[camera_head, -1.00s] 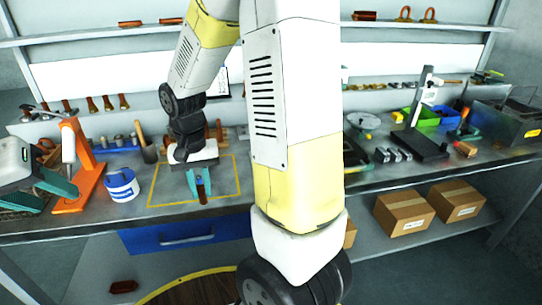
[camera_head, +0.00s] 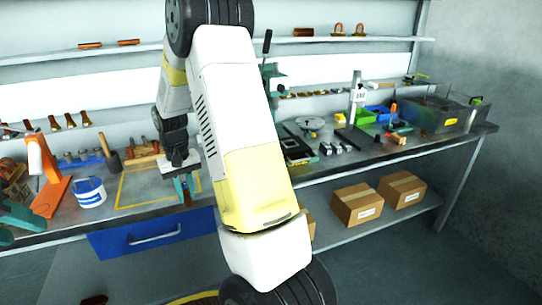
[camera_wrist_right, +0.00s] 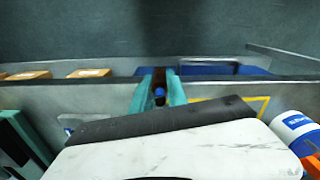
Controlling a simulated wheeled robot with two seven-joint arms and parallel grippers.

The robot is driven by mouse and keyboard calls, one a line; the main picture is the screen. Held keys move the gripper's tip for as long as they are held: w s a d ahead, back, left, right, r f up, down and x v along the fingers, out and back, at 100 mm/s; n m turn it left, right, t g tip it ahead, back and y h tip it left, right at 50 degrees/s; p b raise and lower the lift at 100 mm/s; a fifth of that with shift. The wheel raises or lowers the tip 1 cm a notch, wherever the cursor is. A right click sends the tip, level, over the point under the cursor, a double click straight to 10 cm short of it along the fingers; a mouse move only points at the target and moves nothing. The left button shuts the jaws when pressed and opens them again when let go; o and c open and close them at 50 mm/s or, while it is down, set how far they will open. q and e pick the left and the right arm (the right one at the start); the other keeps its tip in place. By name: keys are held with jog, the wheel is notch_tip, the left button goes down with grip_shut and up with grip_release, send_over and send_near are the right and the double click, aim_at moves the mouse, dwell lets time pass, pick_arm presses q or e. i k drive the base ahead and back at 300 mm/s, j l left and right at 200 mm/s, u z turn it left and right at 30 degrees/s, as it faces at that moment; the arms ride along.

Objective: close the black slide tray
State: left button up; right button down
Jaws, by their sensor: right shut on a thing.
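My right gripper (camera_head: 186,186) is at the bench's front edge, over the right part of the yellow-outlined area. Its teal fingers are shut on a small brown and blue thing (camera_wrist_right: 160,96), which shows between them in the right wrist view. At the lower left, teal parts (camera_head: 20,215) that look like my left gripper are cut off by the frame edge; their opening is unclear. I cannot pick out a black slide tray for certain. A flat black piece (camera_head: 357,139) by an upright post lies on the right of the bench. My arm hides the middle of the bench.
A white and blue bucket (camera_head: 90,192) and an orange stand (camera_head: 50,180) are left of the yellow outline. A blue drawer (camera_head: 120,240) is under the bench. Cardboard boxes (camera_head: 357,205) sit on the lower shelf. A grey bin (camera_head: 440,117) stands at the far right.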

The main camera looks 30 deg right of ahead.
aim_at(290, 147)
jog(key=z, duration=1.4)
jog(key=i+j, duration=0.05)
